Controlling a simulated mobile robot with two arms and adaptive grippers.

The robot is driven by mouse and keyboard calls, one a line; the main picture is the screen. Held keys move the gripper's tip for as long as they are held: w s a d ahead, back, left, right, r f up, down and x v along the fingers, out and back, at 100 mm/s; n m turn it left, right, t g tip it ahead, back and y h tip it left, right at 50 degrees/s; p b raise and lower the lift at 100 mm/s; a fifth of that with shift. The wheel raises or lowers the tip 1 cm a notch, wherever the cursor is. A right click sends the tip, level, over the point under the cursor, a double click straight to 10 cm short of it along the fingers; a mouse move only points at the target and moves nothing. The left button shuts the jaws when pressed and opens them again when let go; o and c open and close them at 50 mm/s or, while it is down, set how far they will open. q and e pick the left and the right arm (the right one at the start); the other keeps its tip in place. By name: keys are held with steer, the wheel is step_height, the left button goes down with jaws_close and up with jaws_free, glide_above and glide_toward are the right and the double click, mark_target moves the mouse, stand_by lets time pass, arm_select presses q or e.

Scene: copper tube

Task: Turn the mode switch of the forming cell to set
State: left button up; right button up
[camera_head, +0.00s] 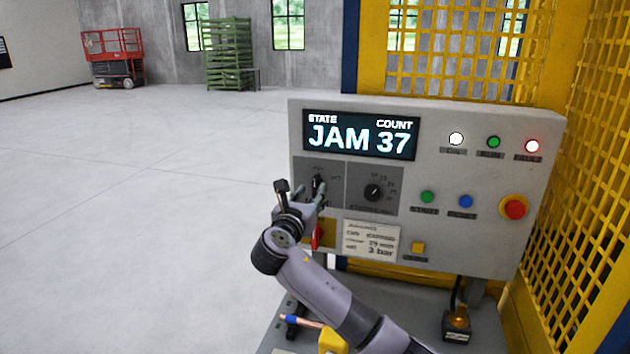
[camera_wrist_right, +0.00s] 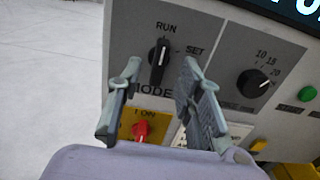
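The mode switch (camera_wrist_right: 159,61) is a black knob on a grey plate, with RUN above it, SET to its upper right and MODE below. Its white mark points up, roughly toward RUN. In the head view the switch (camera_head: 318,184) is partly covered by my right gripper (camera_head: 300,190). In the right wrist view that gripper (camera_wrist_right: 160,72) is open, one finger left and one right of the knob, with visible gaps to both. Whether its tips reach the knob's depth is unclear. The forming cell's panel (camera_head: 440,120) displays STATE JAM, COUNT 37. My left gripper is not in view.
A numbered black dial (camera_head: 374,193) sits right of the mode switch. A red rotary switch (camera_wrist_right: 141,130) on a yellow plate is just below it. A red emergency button (camera_head: 514,207) is at the panel's right. Yellow mesh guarding (camera_head: 590,150) stands right; open floor lies left.

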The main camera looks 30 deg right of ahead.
mark_target(315, 187)
steer(key=shift+p+x, duration=0.4)
steer(key=shift+x, duration=1.8)
steer(key=shift+a, duration=0.1)
steer(key=shift+c, duration=0.2)
jaws_close()
